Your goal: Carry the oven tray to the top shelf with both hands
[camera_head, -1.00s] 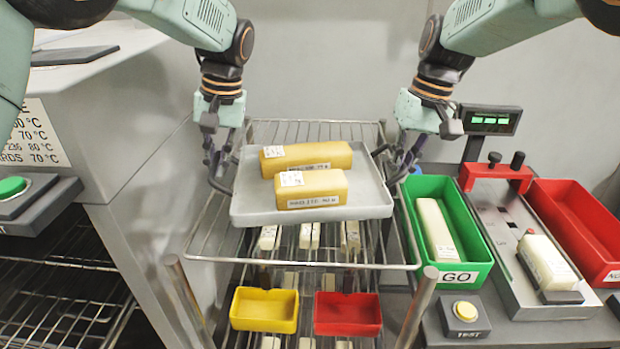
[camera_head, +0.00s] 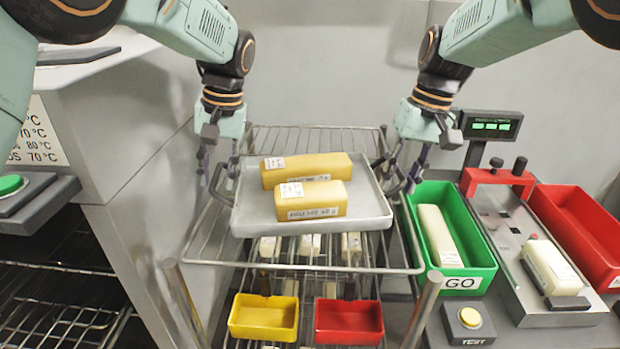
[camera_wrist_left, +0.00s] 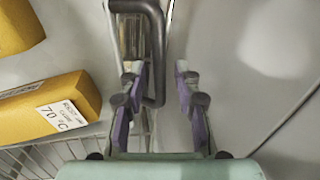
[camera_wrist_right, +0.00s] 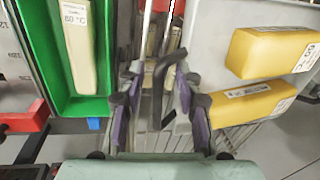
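The grey oven tray (camera_head: 300,224) lies level on the wire top shelf (camera_head: 215,250) of the rack, with two yellow blocks (camera_head: 308,168) on it. My left gripper (camera_head: 217,178) is at the tray's left dark handle. In the left wrist view its fingers (camera_wrist_left: 157,92) are spread, with the handle's bar (camera_wrist_left: 157,50) between them. My right gripper (camera_head: 403,175) is at the right handle. In the right wrist view its fingers (camera_wrist_right: 158,95) are also spread around the handle (camera_wrist_right: 157,90), with gaps. Whether the whole tray underside touches the wires is hidden.
A yellow bin (camera_head: 264,318) and a red bin (camera_head: 348,322) are lower at the rack's front. A green GO bin (camera_head: 462,235), a grey test fixture (camera_head: 520,240) and a red bin (camera_head: 585,240) stand close on the right. A grey cabinet (camera_head: 130,130) stands on the left.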

